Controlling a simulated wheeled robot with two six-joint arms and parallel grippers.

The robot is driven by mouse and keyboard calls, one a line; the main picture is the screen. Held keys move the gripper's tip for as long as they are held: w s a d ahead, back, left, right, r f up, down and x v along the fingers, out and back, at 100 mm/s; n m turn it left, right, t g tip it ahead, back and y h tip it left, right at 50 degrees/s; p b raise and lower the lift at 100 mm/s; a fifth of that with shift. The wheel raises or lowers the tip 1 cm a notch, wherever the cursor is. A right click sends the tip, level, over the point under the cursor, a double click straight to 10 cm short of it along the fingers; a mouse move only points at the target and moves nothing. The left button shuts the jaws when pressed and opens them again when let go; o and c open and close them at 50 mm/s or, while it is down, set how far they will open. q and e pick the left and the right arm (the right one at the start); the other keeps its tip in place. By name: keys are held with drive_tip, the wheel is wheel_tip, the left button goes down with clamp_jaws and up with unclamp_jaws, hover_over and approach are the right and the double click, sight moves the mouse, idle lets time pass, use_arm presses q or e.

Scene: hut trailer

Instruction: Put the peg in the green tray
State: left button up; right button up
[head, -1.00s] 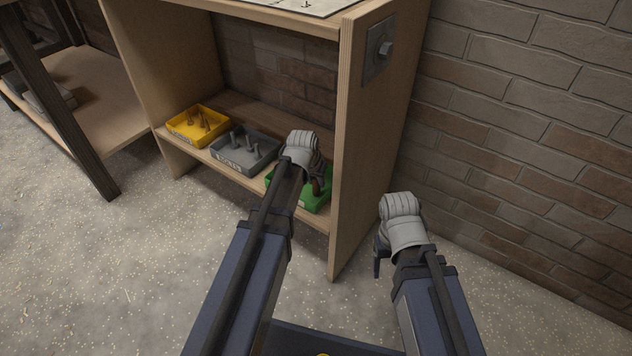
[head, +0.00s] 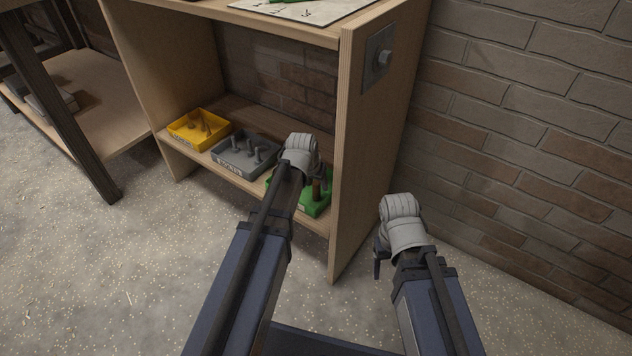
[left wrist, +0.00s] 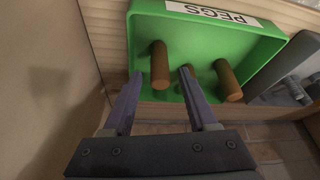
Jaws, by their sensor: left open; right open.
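The green tray (head: 318,209) sits on the low shelf at its right end, partly hidden behind my left gripper (head: 318,178). In the left wrist view the green tray (left wrist: 190,28) bears a "PEGS" label. A wooden peg (left wrist: 159,66) stands in it, seen between the open fingers of my left gripper (left wrist: 159,74) with gaps on both sides. A second peg (left wrist: 228,82) stands farther right, and another is partly behind the right finger. In the head view a brown peg (head: 316,190) shows upright in the tray. My right gripper (head: 379,258) is open and empty outside the shelf unit.
A grey tray (head: 232,166) with several bolt-like pieces stands left of the green tray, and a yellow tray (head: 184,141) with pieces stands farther left. The shelf unit's side panel (head: 362,150) rises close on the right of my left gripper.

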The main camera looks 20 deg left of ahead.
use_arm(q)
drive_tip(key=p+v, duration=0.9)
drive_tip(key=v, duration=0.1)
drive_tip(key=shift+r, duration=0.25)
